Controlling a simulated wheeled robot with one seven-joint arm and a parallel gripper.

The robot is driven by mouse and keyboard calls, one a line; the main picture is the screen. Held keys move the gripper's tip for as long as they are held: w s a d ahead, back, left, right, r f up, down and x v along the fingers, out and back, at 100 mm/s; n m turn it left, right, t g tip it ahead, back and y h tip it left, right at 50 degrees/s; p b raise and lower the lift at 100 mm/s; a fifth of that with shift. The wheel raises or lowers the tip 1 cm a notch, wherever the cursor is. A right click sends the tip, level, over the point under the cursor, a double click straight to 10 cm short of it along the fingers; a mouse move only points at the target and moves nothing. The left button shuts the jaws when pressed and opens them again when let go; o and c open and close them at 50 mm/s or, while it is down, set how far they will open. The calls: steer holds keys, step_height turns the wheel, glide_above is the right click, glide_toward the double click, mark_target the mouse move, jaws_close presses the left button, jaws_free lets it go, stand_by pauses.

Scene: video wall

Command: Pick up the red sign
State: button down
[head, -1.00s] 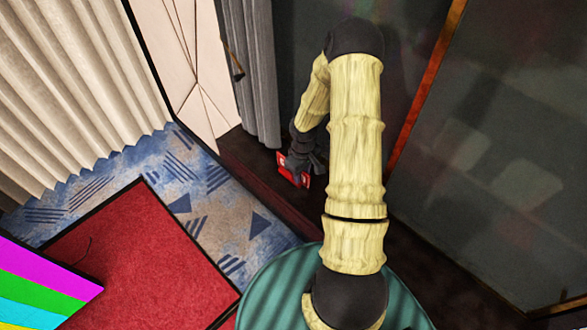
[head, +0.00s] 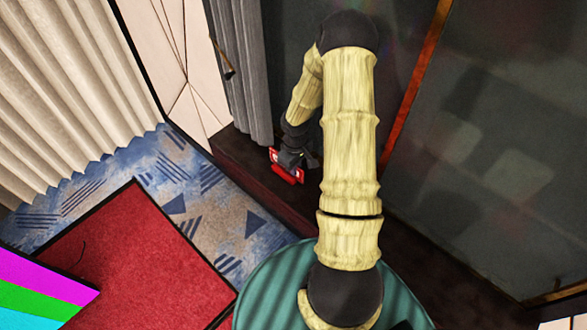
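The red sign (head: 286,174) is a small red piece with white marks, at the dark ledge near the foot of the grey curtain. My gripper (head: 293,160) is at the sign, with its dark body overlapping the sign's upper right part. The fingers are small and partly hidden by the wrist, so I cannot tell whether they are closed on the sign. I also cannot tell whether the sign rests on the ledge or is held above it.
The dark ledge (head: 245,160) runs below the grey curtain (head: 238,70) and dark panels (head: 480,150). A red mat (head: 150,255) lies on the blue patterned carpet (head: 180,165). A colour-striped panel (head: 40,290) stands at the lower left.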

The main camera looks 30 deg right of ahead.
step_height(320, 180, up, 9)
steer(key=shift+b, duration=0.85)
stand_by(0.7)
